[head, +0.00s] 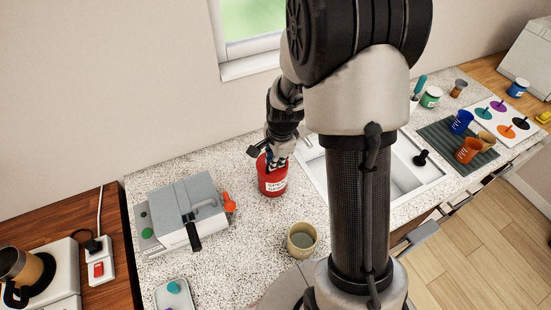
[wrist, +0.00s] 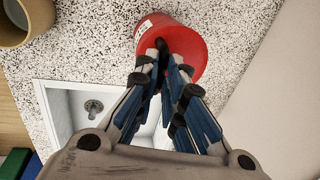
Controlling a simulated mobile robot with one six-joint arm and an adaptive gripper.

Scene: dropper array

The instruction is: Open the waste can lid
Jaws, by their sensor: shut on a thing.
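The red waste can (head: 272,184) stands upright on the speckled counter, left of the sink, with a white label on its front. My gripper (head: 277,165) reaches down onto its top from above. In the wrist view the can's round red top (wrist: 196,30) lies at the fingertips of my gripper (wrist: 172,58). The blue-padded fingers are close together around a dark part at the top of the can, which I take to be the lid's handle. The fingers hide much of that part. I see no gap between lid and can.
A tan cup (head: 302,240) stands in front of the can. A grey machine (head: 183,212) with an orange knob (head: 230,204) is to its left. The sink (head: 400,178) is to its right, and the wall is close behind. The counter just left of the cup is bare.

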